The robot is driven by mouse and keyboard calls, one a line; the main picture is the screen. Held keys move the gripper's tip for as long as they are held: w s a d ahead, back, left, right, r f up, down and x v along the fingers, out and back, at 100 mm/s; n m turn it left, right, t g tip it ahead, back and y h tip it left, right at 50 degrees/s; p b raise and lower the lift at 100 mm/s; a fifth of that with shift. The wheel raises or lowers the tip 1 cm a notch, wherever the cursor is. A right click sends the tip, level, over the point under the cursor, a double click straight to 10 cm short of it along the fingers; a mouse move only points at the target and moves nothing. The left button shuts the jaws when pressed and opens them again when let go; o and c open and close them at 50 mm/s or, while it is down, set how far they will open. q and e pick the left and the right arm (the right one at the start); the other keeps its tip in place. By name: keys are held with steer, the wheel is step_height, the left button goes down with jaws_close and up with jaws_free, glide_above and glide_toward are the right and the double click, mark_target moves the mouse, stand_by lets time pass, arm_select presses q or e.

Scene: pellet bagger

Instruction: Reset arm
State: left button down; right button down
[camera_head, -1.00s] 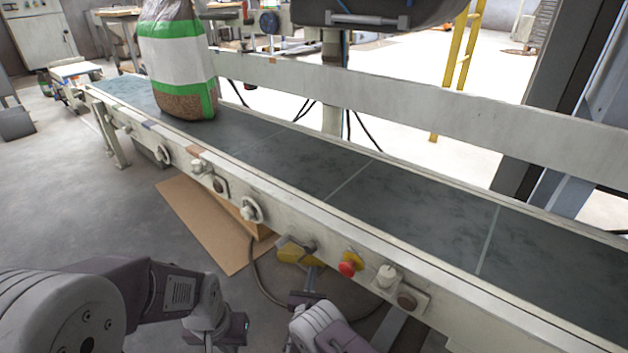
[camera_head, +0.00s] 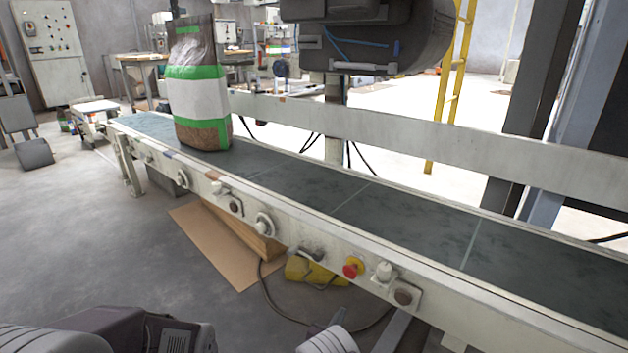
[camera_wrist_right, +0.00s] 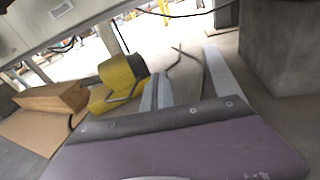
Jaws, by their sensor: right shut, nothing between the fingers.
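My right gripper (camera_head: 338,316) shows only as a small part at the bottom edge of the head view, below the conveyor's near side. It is shut and empty. In the right wrist view a purple-grey part of my own arm fills the bottom. My left arm (camera_head: 110,332) shows at the bottom left of the head view; its gripper is out of the frame. The conveyor (camera_head: 300,190) runs from far left to near right. A filled bag with green and white bands (camera_head: 200,100) stands upright on its far part, away from both arms.
On the conveyor's near side are a red stop button (camera_head: 352,267) and several knobs. Under it lie a yellow object (camera_head: 312,270), a cable and a cardboard sheet (camera_head: 215,245). A yellow ladder (camera_head: 452,90) stands behind.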

steer(key=s+d+r+m+g+h, duration=0.1)
steer(key=s+d+r+m+g, duration=0.2)
steer(key=s+d+m+g, duration=0.4)
steer(key=s+d+r+m+g+h, duration=0.1)
steer(key=s+d+r+m+g, duration=0.2)
steer(key=s+d+m+g, duration=0.45)
steer(key=s+a+r+m+t+y, duration=0.1)
steer(key=s+a+r+m+y, duration=0.2)
steer(key=s+m, duration=0.35)
steer(key=s+a+r+m+t+y, duration=0.1)
steer(key=s+r+m+y, duration=0.3)
steer(key=s+m+y, duration=0.3)
step_height(320, 180, up, 60)
steer(key=s+m+g+p, duration=0.1)
steer(key=s+m+p, duration=0.1)
steer(key=p, duration=5.8)
steer(key=shift+a+r+h+p, duration=0.15)
steer(key=shift+a+h+p, duration=0.15)
steer(key=shift+a+p, duration=0.1)
steer(key=shift+s, duration=0.1)
